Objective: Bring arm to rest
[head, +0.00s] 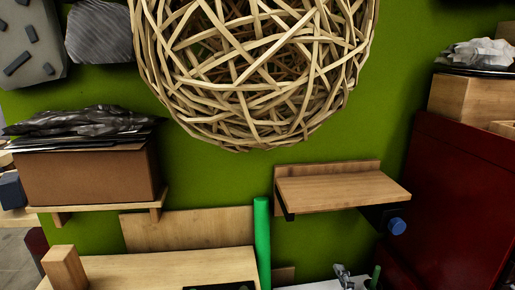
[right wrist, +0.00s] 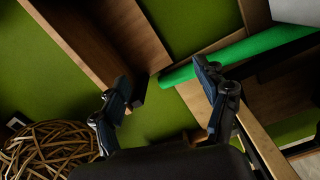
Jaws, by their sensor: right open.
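My right gripper (right wrist: 163,82) is open in the right wrist view, its two dark fingers spread wide with nothing held between them. Beyond the fingers are a green tube (right wrist: 240,53) and a wooden board. Whether the right fingertip touches the tube cannot be told. In the head view a small grey metallic part (head: 344,276) shows at the bottom edge, too little to identify. My left gripper is not in view.
A large woven cane ball (head: 250,75) fills the top middle; it also shows in the right wrist view (right wrist: 45,150). A wooden shelf (head: 340,188) is on the green wall. A brown box (head: 85,178) stands left, a red cabinet (head: 450,210) right. The green tube (head: 262,240) stands upright.

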